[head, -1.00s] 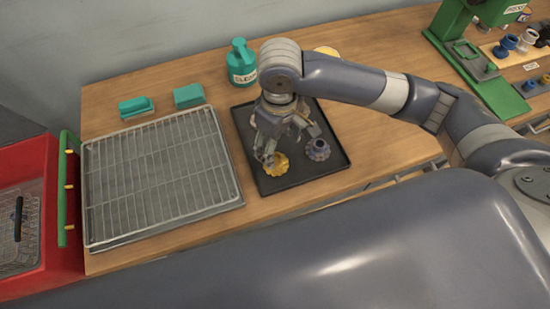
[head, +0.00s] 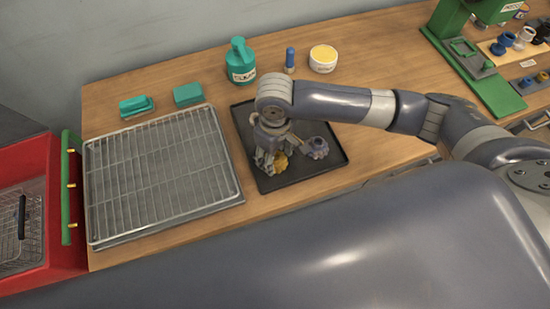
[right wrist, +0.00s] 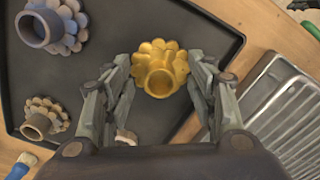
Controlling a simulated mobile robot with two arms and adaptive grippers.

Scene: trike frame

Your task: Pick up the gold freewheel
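The gold freewheel (right wrist: 165,65) lies on the black tray (right wrist: 120,18), between the spread fingers of my right gripper (right wrist: 160,85) in the right wrist view. The fingers stand on both sides of it, apart from it. In the head view the gold freewheel (head: 281,161) is partly hidden by my right gripper (head: 270,162), which is low over the tray. A grey-blue freewheel (head: 316,148) sits to its right; it also shows in the right wrist view (right wrist: 45,27). A smaller brown-grey freewheel (right wrist: 42,118) is on the tray too, hidden in the head view. My left gripper is out of view.
A wire rack (head: 160,170) lies left of the tray. A teal bottle (head: 240,63), a blue-handled brush (head: 289,60) and a yellow-topped tub (head: 323,58) stand behind it. A red bin (head: 62,262) is at the left, a green press (head: 480,80) at the right.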

